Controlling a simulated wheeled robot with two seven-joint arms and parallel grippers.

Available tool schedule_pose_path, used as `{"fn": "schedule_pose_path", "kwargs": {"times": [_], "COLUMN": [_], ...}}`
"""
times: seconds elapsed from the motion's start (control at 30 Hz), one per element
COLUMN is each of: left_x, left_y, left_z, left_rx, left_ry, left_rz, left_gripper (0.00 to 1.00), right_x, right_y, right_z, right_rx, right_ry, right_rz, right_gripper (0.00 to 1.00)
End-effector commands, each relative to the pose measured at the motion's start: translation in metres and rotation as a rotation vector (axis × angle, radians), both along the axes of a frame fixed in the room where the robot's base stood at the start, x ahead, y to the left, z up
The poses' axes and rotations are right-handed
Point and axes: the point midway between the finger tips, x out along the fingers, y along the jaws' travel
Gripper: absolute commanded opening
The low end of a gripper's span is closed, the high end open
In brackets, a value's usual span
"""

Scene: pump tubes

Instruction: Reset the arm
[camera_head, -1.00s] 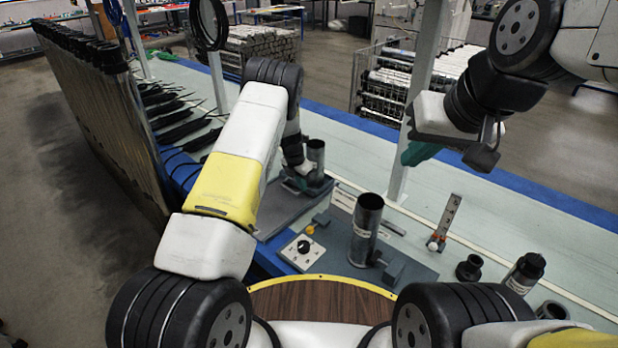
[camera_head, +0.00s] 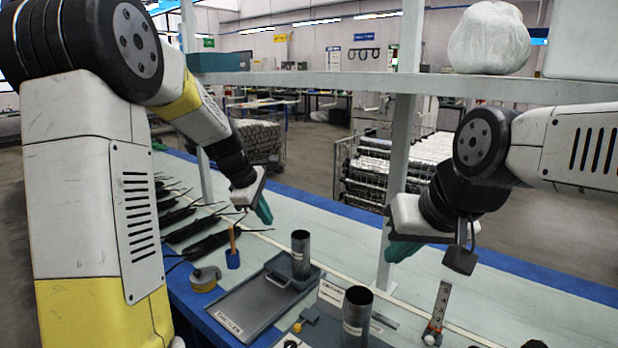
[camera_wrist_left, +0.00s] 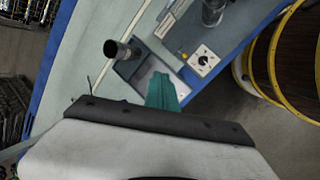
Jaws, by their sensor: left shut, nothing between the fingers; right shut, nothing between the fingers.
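My left gripper (camera_head: 263,209) has green fingers, shut with nothing between them. It hangs above the bench, up and left of a grey metal tube (camera_head: 301,254) and apart from it. In the left wrist view, its green fingers (camera_wrist_left: 162,92) show over the bench, with an upright tube (camera_wrist_left: 118,51) to the upper left. My right gripper (camera_head: 404,250) is also green, shut and empty, held above the bench right of the tubes. A wider metal tube (camera_head: 356,318) stands upright in front, its base cut off by the frame.
A grey tray (camera_head: 243,306) lies on the bench beside the small tube. A yellow-orange round item (camera_head: 205,279) and several dark tools (camera_head: 207,226) lie left. A post (camera_head: 398,170) and an overhead shelf (camera_head: 340,84) stand near my right arm.

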Motion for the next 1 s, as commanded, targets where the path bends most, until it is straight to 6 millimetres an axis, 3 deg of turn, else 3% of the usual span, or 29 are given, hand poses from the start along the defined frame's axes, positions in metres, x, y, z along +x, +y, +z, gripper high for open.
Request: {"fn": "schedule_pose_path", "kwargs": {"times": [0.03,0.1,0.3,0.5,0.6,0.8,1.0], "left_x": [-0.020,-0.048,-0.132,-0.212,-0.241,-0.270,-0.273], "left_y": [0.003,0.005,0.013,0.021,0.025,0.029,0.029], "left_z": [0.021,0.041,0.080,0.092,0.090,0.083,0.082], "left_rx": [0.022,0.067,0.232,0.442,0.538,0.649,0.660], "left_ry": [-0.046,-0.105,-0.274,-0.417,-0.464,-0.501,-0.504], "left_rz": [-0.080,-0.207,-0.566,-0.906,-1.038,-1.184,-1.198], "left_gripper": [0.00,0.00,0.00,0.00,0.00,0.00,0.00], "right_x": [0.000,0.000,0.000,0.000,0.000,0.000,0.000], "right_y": [0.000,0.000,0.000,0.000,0.000,0.000,0.000], "right_z": [0.000,0.000,0.000,0.000,0.000,0.000,0.000], "right_rx": [0.000,0.000,0.000,0.000,0.000,0.000,0.000], "right_ry": [0.000,0.000,0.000,0.000,0.000,0.000,0.000], "right_rz": [0.000,0.000,0.000,0.000,0.000,0.000,0.000], "right_gripper": [0.00,0.00,0.00,0.00,0.00,0.00,0.00]}}
